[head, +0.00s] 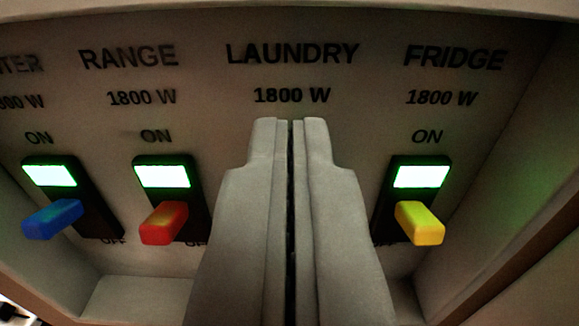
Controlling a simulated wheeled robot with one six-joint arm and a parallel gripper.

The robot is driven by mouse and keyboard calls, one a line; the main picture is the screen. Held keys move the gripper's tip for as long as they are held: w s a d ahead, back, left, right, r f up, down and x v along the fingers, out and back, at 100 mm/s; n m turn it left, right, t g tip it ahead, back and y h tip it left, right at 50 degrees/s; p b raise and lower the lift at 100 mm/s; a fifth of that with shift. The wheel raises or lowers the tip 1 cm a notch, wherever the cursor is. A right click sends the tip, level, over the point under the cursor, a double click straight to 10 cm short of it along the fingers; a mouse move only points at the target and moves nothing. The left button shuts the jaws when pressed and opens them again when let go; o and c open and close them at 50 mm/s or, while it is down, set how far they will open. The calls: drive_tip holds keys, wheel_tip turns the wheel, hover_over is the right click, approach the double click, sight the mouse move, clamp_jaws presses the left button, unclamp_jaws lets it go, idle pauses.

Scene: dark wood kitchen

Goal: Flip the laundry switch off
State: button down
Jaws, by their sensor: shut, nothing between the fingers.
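The panel (225,110) fills the view. Its LAUNDRY 1800 W label (292,54) is at the upper middle. My gripper (290,122) is shut and empty, its two grey fingers pressed together, with the tips just below that label. The fingers cover the place under the label, so the laundry switch is hidden. I cannot tell its position or whether the fingers touch it.
Left of my gripper are the range switch with a red lever (164,223) and a switch with a blue lever (53,219). Right is the fridge switch with a yellow lever (419,223). All three show lit green windows under ON. A side wall (500,190) stands at right.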

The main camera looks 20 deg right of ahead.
drive_tip(key=shift+x, duration=1.25)
drive_tip(key=shift+s+a+f, duration=0.1)
drive_tip(key=shift+s+f, duration=0.1)
drive_tip(key=shift+f, duration=0.4)
drive_tip(key=shift+s+a+f, duration=0.1)
drive_tip(key=shift+s+f, duration=0.1)
drive_tip(key=shift+f, duration=0.45)
drive_tip(key=shift+s+a+f, duration=0.1)
drive_tip(key=shift+s+f, duration=0.15)
drive_tip(key=shift+f, duration=0.35)
drive_tip(key=shift+s+f, duration=0.25)
drive_tip(key=shift+f, duration=0.25)
drive_tip(key=shift+s+f, duration=0.1)
drive_tip(key=shift+f, duration=0.3)
drive_tip(key=shift+r, duration=0.1)
